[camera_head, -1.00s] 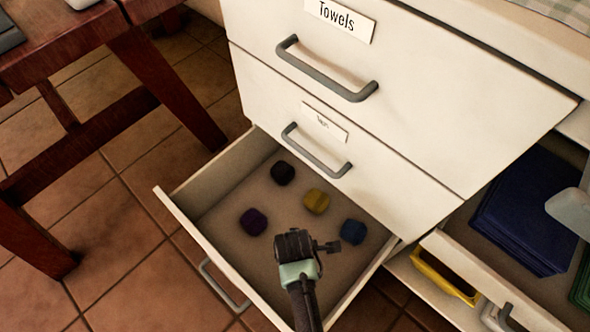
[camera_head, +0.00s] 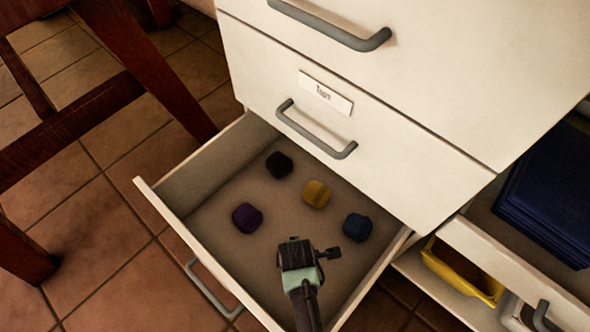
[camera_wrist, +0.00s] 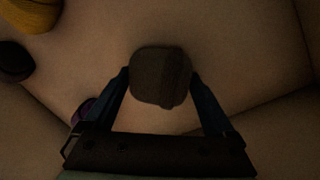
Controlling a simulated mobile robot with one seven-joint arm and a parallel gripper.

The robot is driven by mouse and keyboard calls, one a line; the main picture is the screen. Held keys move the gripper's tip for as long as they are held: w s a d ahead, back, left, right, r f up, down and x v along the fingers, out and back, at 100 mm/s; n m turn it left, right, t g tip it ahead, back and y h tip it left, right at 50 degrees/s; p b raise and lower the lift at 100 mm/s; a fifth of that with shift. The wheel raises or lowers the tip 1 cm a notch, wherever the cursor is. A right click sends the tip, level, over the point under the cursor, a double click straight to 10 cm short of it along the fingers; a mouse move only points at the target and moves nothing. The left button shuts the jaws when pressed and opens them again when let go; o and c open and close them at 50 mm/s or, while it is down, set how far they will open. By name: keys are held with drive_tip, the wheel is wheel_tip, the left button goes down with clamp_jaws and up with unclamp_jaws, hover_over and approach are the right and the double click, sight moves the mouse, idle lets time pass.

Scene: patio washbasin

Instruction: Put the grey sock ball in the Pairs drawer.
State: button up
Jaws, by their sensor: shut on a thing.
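My gripper (camera_head: 298,256) is inside the open bottom drawer (camera_head: 222,196) in the head view, over its front right part. In the wrist view its fingers (camera_wrist: 160,88) are shut on a dark grey-brown sock ball (camera_wrist: 160,74), the grey one. The head view does not show this ball; my gripper hides it. Whether it touches the drawer floor, I cannot tell. The open drawer's label is not in view.
The drawer also holds a black ball (camera_head: 279,164), a yellow ball (camera_head: 316,194), a purple ball (camera_head: 247,217) and a blue ball (camera_head: 357,227). A closed drawer labelled Tops (camera_head: 326,92) is above. A wooden table leg (camera_head: 150,70) stands left.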

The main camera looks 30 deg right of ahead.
drive_tip(key=shift+f, duration=0.45)
drive_tip(key=shift+f, duration=0.15)
drive_tip(key=o, duration=1)
drive_tip(key=shift+o, duration=0.2)
drive_tip(key=p+v, duration=0.8)
drive_tip(key=v, duration=0.4)
